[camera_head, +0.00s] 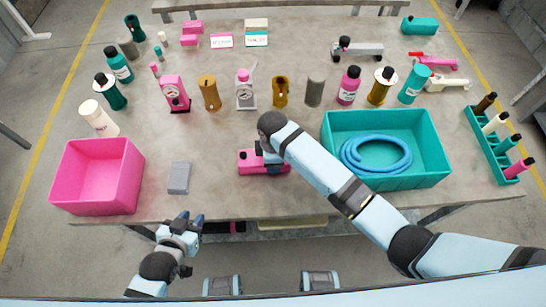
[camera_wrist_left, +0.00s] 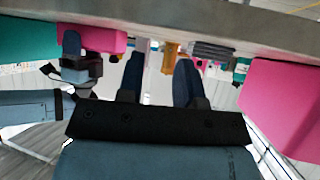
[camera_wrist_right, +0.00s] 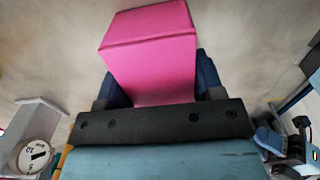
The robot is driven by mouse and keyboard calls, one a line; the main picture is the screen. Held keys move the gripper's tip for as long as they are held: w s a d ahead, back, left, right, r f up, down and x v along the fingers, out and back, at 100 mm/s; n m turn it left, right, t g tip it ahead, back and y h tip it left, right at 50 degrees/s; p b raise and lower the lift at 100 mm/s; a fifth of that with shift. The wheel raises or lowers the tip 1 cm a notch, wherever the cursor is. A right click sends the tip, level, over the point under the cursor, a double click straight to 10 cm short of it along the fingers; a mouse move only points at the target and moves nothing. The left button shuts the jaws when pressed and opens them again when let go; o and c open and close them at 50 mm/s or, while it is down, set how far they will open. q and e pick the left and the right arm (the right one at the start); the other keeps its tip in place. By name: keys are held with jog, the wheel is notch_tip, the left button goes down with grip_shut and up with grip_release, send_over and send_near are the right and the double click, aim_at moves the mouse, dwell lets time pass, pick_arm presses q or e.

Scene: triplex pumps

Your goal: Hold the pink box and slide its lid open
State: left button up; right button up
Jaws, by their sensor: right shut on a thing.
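The pink box (camera_head: 250,164) lies on the table near its front edge, left of the teal bin. My right gripper (camera_head: 268,160) comes down on it from above and is shut on it. In the right wrist view the pink box (camera_wrist_right: 152,55) sits between the two fingers, with a seam running across it near its far end. No gap at the seam shows. My left gripper (camera_head: 187,222) is in front of the table's edge, below and left of the box, empty. In the left wrist view its two fingers (camera_wrist_left: 157,82) stand apart.
A large pink bin (camera_head: 98,176) stands at the front left and a grey block (camera_head: 179,177) lies between it and the box. The teal bin (camera_head: 387,150) with a blue hose (camera_head: 375,154) is to the right. Several bottles and gauges stand behind. The table front between the grey block and box is clear.

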pick_arm(q)
jog(key=m+g+h, duration=0.3)
jog(key=m+g, duration=0.2)
jog(key=m, duration=0.1)
send_near(243, 154)
jog(key=x, duration=0.8)
jog(key=shift+w+d+f, duration=0.1)
jog(key=shift+f, duration=0.1)
